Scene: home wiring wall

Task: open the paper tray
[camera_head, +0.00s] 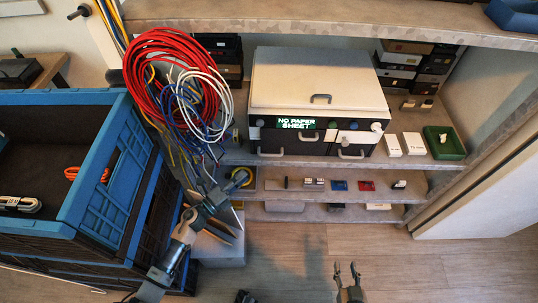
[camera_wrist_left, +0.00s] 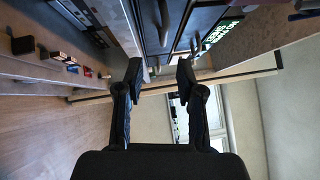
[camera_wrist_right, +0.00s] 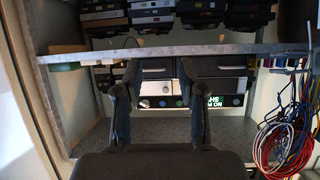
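The printer (camera_head: 318,75) is a white-topped box with a dark front on the shelf; its lit display (camera_head: 297,123) reads "NO PAPER SHEET". Below the display are dark front drawers with light bar handles (camera_head: 269,153), (camera_head: 351,153); they look closed, and which one is the paper tray is not marked. My left gripper (camera_head: 229,213) is low and left of the printer, beside the cables. In the left wrist view its fingers (camera_wrist_left: 161,70) are apart and empty, with drawer handles (camera_wrist_left: 197,43) beyond. My right gripper (camera_head: 346,268) is open and empty, over the floor in front of the shelves.
Red, white and blue cables (camera_head: 175,75) hang left of the printer, close to my left arm. Blue-edged crates (camera_head: 105,190) fill the left side. White boxes (camera_head: 393,146) and a green tray (camera_head: 444,143) sit right of the printer.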

